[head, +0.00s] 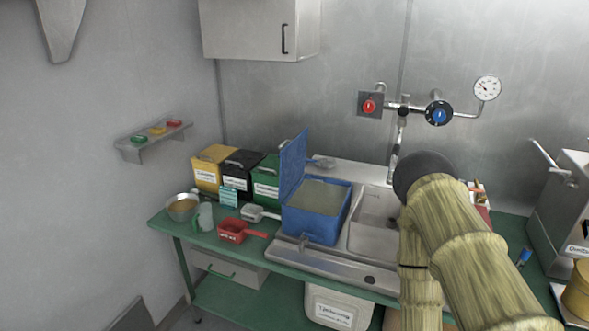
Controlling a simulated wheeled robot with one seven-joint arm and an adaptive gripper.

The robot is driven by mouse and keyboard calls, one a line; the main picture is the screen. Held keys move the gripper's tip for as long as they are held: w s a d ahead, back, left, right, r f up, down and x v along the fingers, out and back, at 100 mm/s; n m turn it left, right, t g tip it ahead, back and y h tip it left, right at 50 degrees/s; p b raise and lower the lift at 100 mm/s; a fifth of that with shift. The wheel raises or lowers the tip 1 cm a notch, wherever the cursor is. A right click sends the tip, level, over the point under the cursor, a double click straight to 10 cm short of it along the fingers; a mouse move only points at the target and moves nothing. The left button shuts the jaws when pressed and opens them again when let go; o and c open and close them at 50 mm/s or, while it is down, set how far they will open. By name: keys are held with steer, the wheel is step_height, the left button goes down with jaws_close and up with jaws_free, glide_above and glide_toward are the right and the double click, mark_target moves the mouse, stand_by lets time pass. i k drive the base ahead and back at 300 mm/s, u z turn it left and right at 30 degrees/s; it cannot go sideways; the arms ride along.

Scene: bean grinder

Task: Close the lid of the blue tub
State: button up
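The blue tub (312,222) sits at the left part of the metal sink unit, filled near the top with a greyish-tan material. Its blue lid (293,168) is open and stands up steeply along the tub's left side. My arm, in a straw-coloured cover, rises at the right of the view and ends at a dark rounded joint above the sink, to the right of the tub. My gripper cannot be seen; there is a clear gap between the visible arm and the tub.
The sink basin (372,235) lies right of the tub, with a tap (393,165) behind it. Yellow (208,172), black and green bins stand to the left, close to the lid. A red scoop (232,231) and a metal bowl (182,207) lie on the green table (170,228).

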mark_target(293, 157)
steer(key=u, duration=1.35)
steer(key=i, duration=2.4)
steer(key=z, duration=2.65)
steer(key=i, duration=0.5)
steer(key=z, duration=0.55)
steer(key=k, duration=0.8)
steer(key=z, duration=0.2)
